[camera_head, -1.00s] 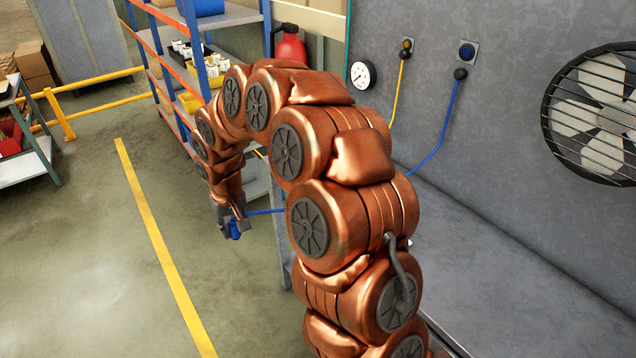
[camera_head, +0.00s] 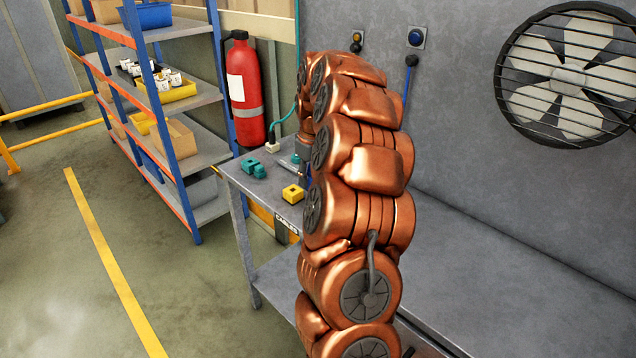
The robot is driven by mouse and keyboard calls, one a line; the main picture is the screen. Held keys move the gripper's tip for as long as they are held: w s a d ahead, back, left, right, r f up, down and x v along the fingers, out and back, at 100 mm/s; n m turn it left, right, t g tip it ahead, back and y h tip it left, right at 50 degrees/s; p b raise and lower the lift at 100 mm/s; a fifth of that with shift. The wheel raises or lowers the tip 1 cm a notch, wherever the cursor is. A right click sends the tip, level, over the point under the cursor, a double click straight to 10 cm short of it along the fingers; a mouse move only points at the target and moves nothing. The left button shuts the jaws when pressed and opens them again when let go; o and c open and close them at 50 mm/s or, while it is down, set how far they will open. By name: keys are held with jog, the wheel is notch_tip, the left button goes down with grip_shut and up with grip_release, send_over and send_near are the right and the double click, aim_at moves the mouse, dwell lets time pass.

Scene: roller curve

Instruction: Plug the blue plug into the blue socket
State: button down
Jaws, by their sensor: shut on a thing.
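The blue socket (camera_head: 416,37) is on the grey wall at the upper right of my arm. A blue cable (camera_head: 405,100) hangs from a dark fitting just below it and passes behind my arm. My gripper (camera_head: 303,165) is low over the back of the table, left of my arm's middle, and mostly hidden by the arm. It is shut on the blue plug (camera_head: 304,178), of which only a small dark blue part shows. The plug is well below and left of the socket, apart from it. Its exact tilt cannot be told.
The metal table (camera_head: 245,187) bears a teal plug (camera_head: 252,167) and a yellow plug (camera_head: 292,193). A fire extinguisher (camera_head: 243,90), a shelf rack (camera_head: 190,105) and a wall fan (camera_head: 568,75) stand around. The floor at left is clear.

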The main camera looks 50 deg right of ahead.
jog(key=shift+s+d+f+b, duration=0.1)
jog(key=shift+s+d+f, duration=0.2)
jog(key=shift+f, duration=0.45)
jog(key=shift+s+d+f+b, duration=0.15)
jog(key=shift+d+f, duration=0.2)
jog(key=shift+f, duration=0.35)
jog(key=shift+s+d+f+b, duration=0.1)
jog(key=shift+s+d+f, duration=0.2)
jog(key=shift+f, duration=0.45)
jog(key=shift+w+f+b, duration=0.1)
jog(key=shift+f+b, duration=0.35)
jog(key=shift+f, duration=0.2)
jog(key=shift+b, duration=0.55)
jog(key=shift+f+b, duration=0.45)
jog(key=shift+f, duration=0.35)
jog(key=c, duration=0.7)
grip_release()
jog(key=shift+c, duration=0.2)
